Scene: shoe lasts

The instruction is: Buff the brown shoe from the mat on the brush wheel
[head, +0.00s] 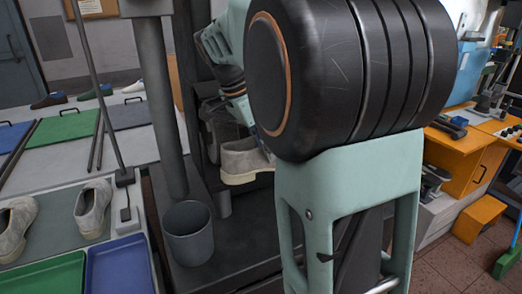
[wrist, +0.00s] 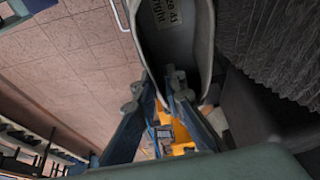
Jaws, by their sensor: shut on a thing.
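My gripper (wrist: 163,97) is shut on the wall of a grey-beige shoe (wrist: 190,48), which has a printed label inside. In the head view the held shoe (head: 242,162) looks beige with a pale sole, and my arm hides part of it and most of the gripper. The brush wheel (wrist: 272,45) shows as dark, ribbed bristles right of the shoe in the wrist view. The shoe's edge is close to the bristles; I cannot tell whether they touch. A dark brown shoe (head: 49,101) stands on the far bench at the left.
Two grey-beige shoes (head: 93,208) stand on the left bench, near a green tray (head: 45,277) and a blue tray (head: 120,268). Orange cabinets (head: 462,165) are at the right.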

